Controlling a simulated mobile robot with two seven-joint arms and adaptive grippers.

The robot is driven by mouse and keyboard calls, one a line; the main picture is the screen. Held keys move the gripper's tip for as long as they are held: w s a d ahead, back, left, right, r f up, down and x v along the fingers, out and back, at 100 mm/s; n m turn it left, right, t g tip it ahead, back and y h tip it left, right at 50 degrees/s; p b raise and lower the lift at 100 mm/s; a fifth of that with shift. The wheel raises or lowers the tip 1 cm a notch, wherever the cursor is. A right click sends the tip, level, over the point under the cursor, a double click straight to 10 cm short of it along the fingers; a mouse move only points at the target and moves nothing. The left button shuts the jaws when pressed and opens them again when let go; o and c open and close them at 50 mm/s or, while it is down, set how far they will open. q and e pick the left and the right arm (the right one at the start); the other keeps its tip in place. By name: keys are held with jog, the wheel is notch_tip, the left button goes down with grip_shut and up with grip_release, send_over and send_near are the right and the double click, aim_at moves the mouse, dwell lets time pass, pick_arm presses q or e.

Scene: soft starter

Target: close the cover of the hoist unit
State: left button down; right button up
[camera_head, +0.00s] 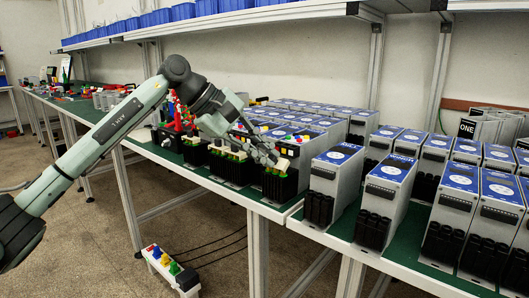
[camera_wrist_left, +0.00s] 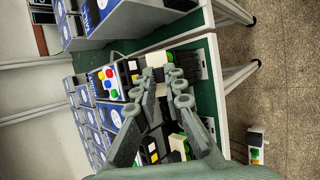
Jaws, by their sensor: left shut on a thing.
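My left gripper (camera_head: 272,160) reaches over the bench to the front of one unit in the row. It is shut on a cream-coloured cover piece (camera_head: 282,164) above that unit's black front block (camera_head: 279,186). In the left wrist view the gripper (camera_wrist_left: 166,78) has its fingers close together at the cream piece (camera_wrist_left: 156,59), beside the black block (camera_wrist_left: 190,66). The cover looks raised and tilted, not flat on the block. The fingers hide part of it. The unit's top panel (camera_wrist_left: 106,83) has coloured buttons. I cannot read a hoist label. My right gripper is not in view.
Several grey units with blue tops (camera_head: 388,196) crowd the bench to the right. Open-fronted neighbours with green and white parts (camera_head: 233,164) stand to the left. A small box with coloured buttons (camera_head: 167,262) is below the bench edge. The floor in front (camera_head: 100,255) is mostly clear.

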pick_arm(q)
jog(key=c, duration=1.6)
grip_release()
jog(key=shift+a, duration=0.1)
jog(key=v, duration=1.2)
